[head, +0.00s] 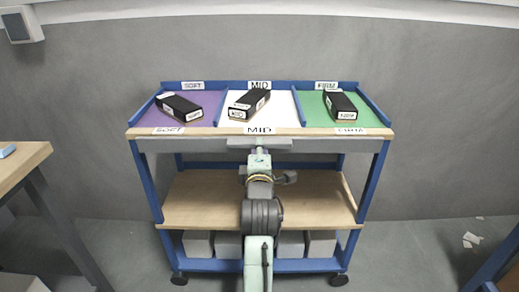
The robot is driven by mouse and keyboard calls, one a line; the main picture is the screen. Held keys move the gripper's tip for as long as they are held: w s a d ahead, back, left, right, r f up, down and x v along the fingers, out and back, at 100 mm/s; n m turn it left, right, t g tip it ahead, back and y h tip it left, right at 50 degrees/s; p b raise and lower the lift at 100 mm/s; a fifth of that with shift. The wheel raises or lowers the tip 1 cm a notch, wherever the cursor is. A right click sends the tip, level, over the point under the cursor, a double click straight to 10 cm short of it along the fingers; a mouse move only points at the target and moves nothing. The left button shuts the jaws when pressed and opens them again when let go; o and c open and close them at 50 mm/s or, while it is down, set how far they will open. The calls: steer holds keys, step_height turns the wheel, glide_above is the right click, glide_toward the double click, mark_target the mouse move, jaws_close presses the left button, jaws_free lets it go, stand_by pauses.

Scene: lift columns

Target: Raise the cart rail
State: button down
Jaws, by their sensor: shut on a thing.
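The cart (137,130) has a blue frame, a wooden-edged top and a wooden middle shelf. The cart rail (335,146) is a grey bar running level under the top's front edge. My arm comes up from the bottom of the head view. My gripper (259,152) is at the middle of the rail, shut on it by a lighter grey piece just below the "MID" label. The fingers are small here and partly hidden by my wrist.
The top has purple, white and green bays labelled SOFT, MID and FIRM, each holding a black block (249,104). Several grey boxes (198,244) sit on the bottom shelf. A wooden table (22,165) stands at the left. Floor on both sides of the cart is mostly clear.

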step_height(320, 180, up, 6)
steer(key=p, duration=0.4)
steer(key=shift+f+p, duration=0.1)
steer(key=shift+p, duration=0.3)
steer(key=c, duration=1.6)
jaws_free()
steer(key=shift+c, duration=0.2)
steer(key=shift+o, duration=0.2)
steer(key=shift+f, duration=0.1)
